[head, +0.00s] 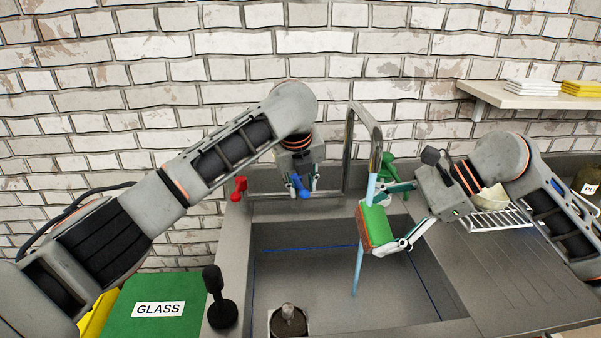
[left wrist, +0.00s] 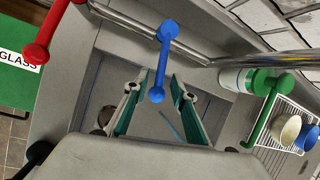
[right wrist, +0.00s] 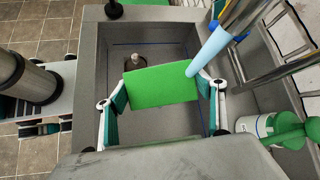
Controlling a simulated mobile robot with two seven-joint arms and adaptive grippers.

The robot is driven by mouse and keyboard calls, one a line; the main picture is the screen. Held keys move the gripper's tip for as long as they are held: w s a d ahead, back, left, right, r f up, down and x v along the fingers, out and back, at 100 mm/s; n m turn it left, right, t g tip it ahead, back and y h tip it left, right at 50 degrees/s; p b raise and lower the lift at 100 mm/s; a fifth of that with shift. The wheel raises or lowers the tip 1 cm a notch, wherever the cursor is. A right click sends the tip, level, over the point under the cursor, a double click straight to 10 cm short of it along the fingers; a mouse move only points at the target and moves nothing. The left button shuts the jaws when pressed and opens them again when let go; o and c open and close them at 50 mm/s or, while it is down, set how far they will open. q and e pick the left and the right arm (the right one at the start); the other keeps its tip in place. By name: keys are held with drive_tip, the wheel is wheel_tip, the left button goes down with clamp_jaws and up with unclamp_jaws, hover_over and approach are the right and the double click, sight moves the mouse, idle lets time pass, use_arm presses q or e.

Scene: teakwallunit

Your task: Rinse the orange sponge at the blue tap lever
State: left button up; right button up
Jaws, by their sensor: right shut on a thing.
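The sponge (head: 378,222) has a green face and an orange-brown side. My right gripper (head: 374,221) is shut on it and holds it above the sink basin, under the tap spout. In the right wrist view the sponge's green face (right wrist: 160,88) spans between the fingers. A pale blue water stream (head: 357,270) runs from the spout, meets the sponge's edge and shows again below it. The blue tap lever (head: 300,187) sits on the pipe at the back of the sink. My left gripper (head: 299,184) is open, its fingers either side of the lever (left wrist: 159,75), with gaps showing.
A red lever (head: 239,188) is left of the blue one, and a green valve (head: 387,165) is to its right. The metal spout (head: 375,140) arches between my arms. A black-knobbed post (head: 221,300) and a green GLASS bin (head: 165,295) stand front left. A dish rack (head: 500,218) is at right.

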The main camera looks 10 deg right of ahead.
use_arm(q)
drive_tip(key=v, duration=1.1)
drive_tip(key=shift+f, duration=0.1)
idle(0.5)
drive_tip(key=shift+w+f, duration=0.1)
drive_tip(key=shift+f, duration=0.1)
idle(0.6)
drive_tip(key=shift+f, duration=0.1)
drive_tip(key=shift+f, duration=0.1)
idle(0.5)
drive_tip(key=shift+f+b, duration=0.1)
drive_tip(key=shift+b, duration=0.25)
